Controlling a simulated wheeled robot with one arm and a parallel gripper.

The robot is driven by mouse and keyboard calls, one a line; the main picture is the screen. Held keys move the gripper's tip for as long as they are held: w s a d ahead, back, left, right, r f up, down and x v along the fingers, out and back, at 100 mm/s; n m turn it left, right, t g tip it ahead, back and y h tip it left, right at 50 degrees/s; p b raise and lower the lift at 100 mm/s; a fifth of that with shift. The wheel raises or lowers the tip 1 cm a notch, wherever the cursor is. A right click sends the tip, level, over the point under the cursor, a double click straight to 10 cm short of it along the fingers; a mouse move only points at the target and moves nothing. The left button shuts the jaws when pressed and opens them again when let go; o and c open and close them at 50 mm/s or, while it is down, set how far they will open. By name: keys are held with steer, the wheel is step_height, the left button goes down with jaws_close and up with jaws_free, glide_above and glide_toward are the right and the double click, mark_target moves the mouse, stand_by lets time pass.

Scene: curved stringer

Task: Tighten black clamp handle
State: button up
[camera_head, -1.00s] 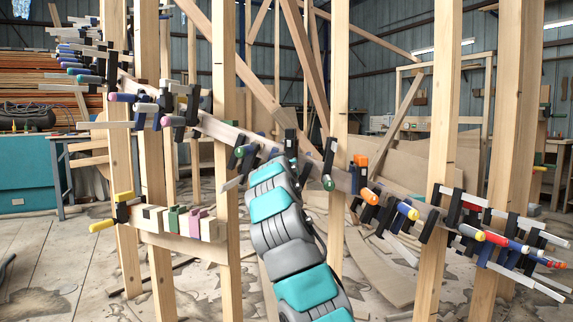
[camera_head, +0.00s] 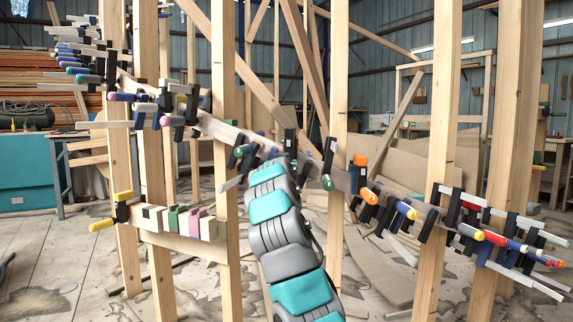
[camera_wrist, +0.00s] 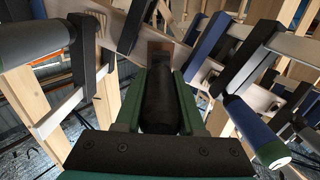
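The black clamp handle (camera_wrist: 160,100) is a dark cylinder in the middle of the wrist view, pointing towards my palm. The green fingers of my gripper (camera_wrist: 160,98) lie along its left and right sides, closed around it, with little or no gap visible. A brownish block-like end (camera_wrist: 160,52) shows beyond the handle. In the head view my arm hides the handle and most of my gripper (camera_head: 272,158), which reaches the curved stringer (camera_head: 228,132) between two upright posts.
Close in the wrist view, a clamp with a dark grip (camera_wrist: 30,30) stands left and a blue-handled clamp (camera_wrist: 255,130) right. In the head view, green-ended clamps (camera_head: 328,183) flank my wrist. Wooden posts (camera_head: 228,200) stand on both sides of my arm. More clamps line the stringer.

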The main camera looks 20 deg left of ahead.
steer(key=o, duration=0.4)
steer(key=shift+s, duration=0.15)
steer(key=b+v, duration=0.1)
steer(key=v, duration=0.6)
steer(key=shift+s+b, duration=0.25)
steer(key=shift+b, duration=0.05)
steer(key=shift+d, duration=0.1)
steer(key=b+v, duration=0.5)
steer(key=v, duration=0.4)
steer(key=shift+s, duration=0.4)
stand_by(0.5)
